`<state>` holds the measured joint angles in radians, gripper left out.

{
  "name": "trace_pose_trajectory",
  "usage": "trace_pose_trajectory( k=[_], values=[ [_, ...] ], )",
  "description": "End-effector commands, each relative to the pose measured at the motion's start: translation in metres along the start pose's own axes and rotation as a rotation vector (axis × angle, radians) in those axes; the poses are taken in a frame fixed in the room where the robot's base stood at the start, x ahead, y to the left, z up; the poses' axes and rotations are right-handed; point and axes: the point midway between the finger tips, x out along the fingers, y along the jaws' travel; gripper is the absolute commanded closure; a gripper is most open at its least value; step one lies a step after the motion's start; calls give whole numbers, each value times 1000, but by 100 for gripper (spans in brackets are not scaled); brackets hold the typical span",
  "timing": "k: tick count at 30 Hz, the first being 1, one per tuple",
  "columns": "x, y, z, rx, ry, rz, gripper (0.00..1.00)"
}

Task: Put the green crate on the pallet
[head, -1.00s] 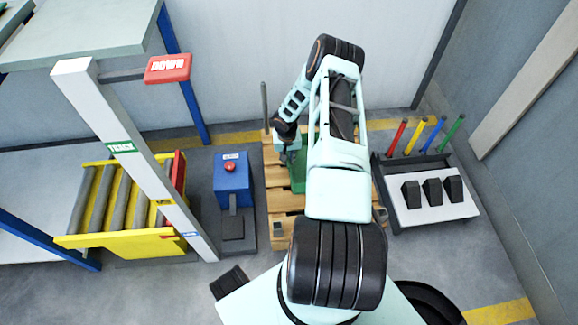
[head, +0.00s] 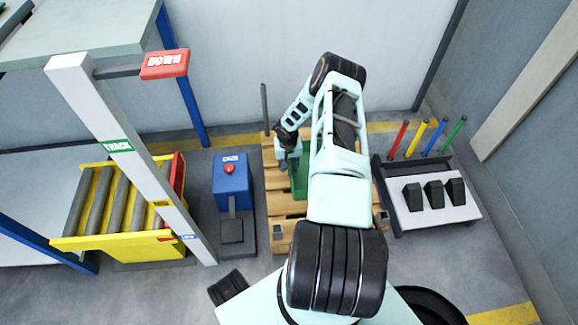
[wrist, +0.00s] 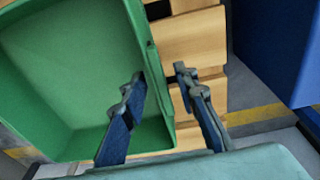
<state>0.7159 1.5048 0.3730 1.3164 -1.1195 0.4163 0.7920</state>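The green crate (head: 299,178) is over the wooden pallet (head: 283,208) in the head view, partly hidden behind my arm. In the wrist view the crate (wrist: 65,60) fills the upper left, open side toward the camera, with pallet slats (wrist: 200,35) beyond its side wall. My gripper (wrist: 160,74) has one finger inside the crate and the other outside, on either side of that wall. The fingers stand apart, with a gap between the outer finger and the wall. In the head view my gripper (head: 286,160) is at the crate's left edge. Whether the crate's base rests fully flat is hidden.
A blue pedestal with a red button (head: 231,180) stands left of the pallet. Further left are a yellow roller conveyor (head: 120,243) and a white post (head: 120,150). A grey post (head: 265,108) rises at the pallet's back. A rack with coloured handles (head: 435,212) stands right.

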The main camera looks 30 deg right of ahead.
Motion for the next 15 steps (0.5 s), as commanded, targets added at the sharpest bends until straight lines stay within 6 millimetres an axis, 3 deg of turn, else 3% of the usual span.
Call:
trace_pose_trajectory(
  k=[8,15],
  values=[
    [-7,0,-1,-1,1,1,73],
    [-54,1,-3,-3,3,1,73]
  ],
)
